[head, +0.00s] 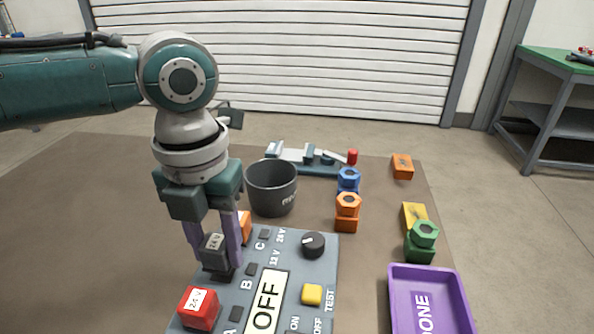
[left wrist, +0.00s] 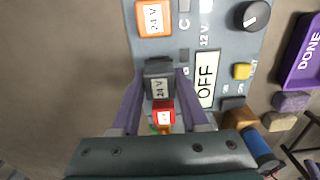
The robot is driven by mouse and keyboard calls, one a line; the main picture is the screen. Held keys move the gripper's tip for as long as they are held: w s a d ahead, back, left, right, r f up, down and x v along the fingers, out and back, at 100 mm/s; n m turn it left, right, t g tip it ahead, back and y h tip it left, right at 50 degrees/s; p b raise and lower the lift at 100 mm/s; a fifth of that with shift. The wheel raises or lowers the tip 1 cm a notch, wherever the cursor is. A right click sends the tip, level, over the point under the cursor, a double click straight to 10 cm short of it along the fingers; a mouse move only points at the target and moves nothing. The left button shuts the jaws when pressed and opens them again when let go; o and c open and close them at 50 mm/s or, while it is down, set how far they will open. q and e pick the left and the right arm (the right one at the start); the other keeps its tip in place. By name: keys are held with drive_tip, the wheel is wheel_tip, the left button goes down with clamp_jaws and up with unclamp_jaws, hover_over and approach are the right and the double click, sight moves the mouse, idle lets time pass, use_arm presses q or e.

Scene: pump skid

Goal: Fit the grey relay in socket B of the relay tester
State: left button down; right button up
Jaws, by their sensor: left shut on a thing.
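The grey relay (head: 214,246), marked 24 V, is upright between the fingers of my left gripper (head: 215,252), which is shut on it. It also shows in the left wrist view (left wrist: 158,80). It is over the place of socket B (head: 222,273) on the relay tester (head: 285,262). A dark part shows right under it; I cannot tell whether the relay touches or enters the socket. A red relay (head: 198,307), marked 24 V, stands by letter A. An orange relay (left wrist: 154,17) stands by letter C, partly hidden by a finger in the head view. My right gripper is not in view.
The tester has a black knob (head: 313,244), a yellow TEST button (head: 312,294) and a display (head: 266,302) reading OFF. A dark cup (head: 272,190) stands behind it. A purple DONE tray (head: 398,300) and several nuts and blocks are at the right. The table's left is clear.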

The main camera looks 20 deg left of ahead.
use_arm(q)
drive_tip(key=shift+f+b, duration=0.65)
drive_tip(key=shift+f, duration=0.35)
drive_tip(key=shift+c, duration=1.7)
unclamp_jaws()
wheel_tip(320, 180, up, 10)
drive_tip(key=shift+r+p, duration=0.1)
drive_tip(key=shift+p, duration=0.8)
